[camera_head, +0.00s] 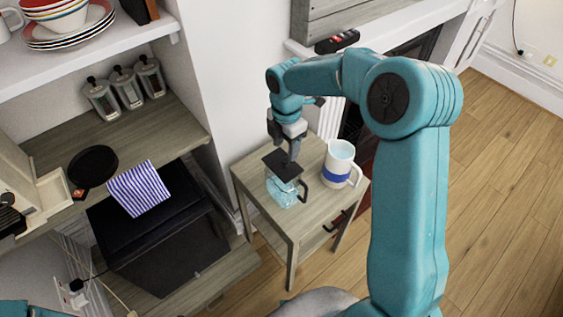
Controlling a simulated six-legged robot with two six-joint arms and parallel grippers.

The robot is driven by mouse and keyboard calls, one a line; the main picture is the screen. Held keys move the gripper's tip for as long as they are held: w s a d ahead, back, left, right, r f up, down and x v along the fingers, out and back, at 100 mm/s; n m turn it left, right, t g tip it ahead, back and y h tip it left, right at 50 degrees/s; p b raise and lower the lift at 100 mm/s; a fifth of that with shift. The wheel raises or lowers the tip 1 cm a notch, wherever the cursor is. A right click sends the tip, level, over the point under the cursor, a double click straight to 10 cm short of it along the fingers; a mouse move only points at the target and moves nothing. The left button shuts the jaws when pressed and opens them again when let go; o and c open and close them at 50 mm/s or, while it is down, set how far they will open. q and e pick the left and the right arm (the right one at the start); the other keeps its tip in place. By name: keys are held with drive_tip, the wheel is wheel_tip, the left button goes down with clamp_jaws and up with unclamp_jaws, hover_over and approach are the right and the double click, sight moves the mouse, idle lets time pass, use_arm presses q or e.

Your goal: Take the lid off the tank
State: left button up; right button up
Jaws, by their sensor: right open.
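The tank (284,193) is a small clear container with a bluish tint and a dark handle on its right side. It stands on a small wooden side table (252,184). Its flat dark lid (279,165) lies on top and looks slightly tilted. My right gripper (293,155) points down at the lid's right part and is open. Its fingers overlap the lid in the picture, so I cannot tell whether they touch it. My left gripper is out of the picture.
A white mug with a blue band (338,165) stands on the same table, right of the tank. A black box (160,240) with a striped cloth (138,188) on it is to the left. Shelves with jars and dishes line the left wall. The wooden floor (510,190) is clear at right.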

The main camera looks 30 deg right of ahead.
sight(285, 160)
drive_tip(key=shift+w+d+f, duration=0.15)
drive_tip(key=shift+w+f, duration=0.05)
drive_tip(key=shift+f, duration=0.35)
drive_tip(key=shift+w+d+f, duration=0.15)
drive_tip(key=shift+f, duration=0.35)
drive_tip(key=shift+s+f+p, duration=0.15)
drive_tip(key=shift+f+p, duration=0.15)
drive_tip(key=shift+f, duration=0.05)
drive_tip(key=shift+s+a+f+p, duration=0.15)
drive_tip(key=shift+a+f+p, duration=0.05)
drive_tip(key=shift+f, duration=0.35)
drive_tip(key=shift+s+a+f+p, duration=0.15)
drive_tip(key=shift+a+f+p, duration=0.05)
drive_tip(key=shift+f, duration=0.35)
drive_tip(key=shift+w+d+f, duration=0.1)
drive_tip(key=shift+w+f, duration=0.1)
drive_tip(key=shift+f, duration=0.35)
drive_tip(key=shift+w+d+f, duration=0.1)
drive_tip(key=shift+w+f, duration=0.05)
drive_tip(key=shift+f, duration=0.35)
drive_tip(key=shift+s+a+r, duration=0.1)
drive_tip(key=shift+s, duration=0.05)
drive_tip(key=shift+s+r, duration=0.1)
drive_tip(key=c, duration=0.3)
drive_tip(key=shift+w, duration=0.2)
clamp_jaws()
drive_tip(key=shift+s, duration=0.1)
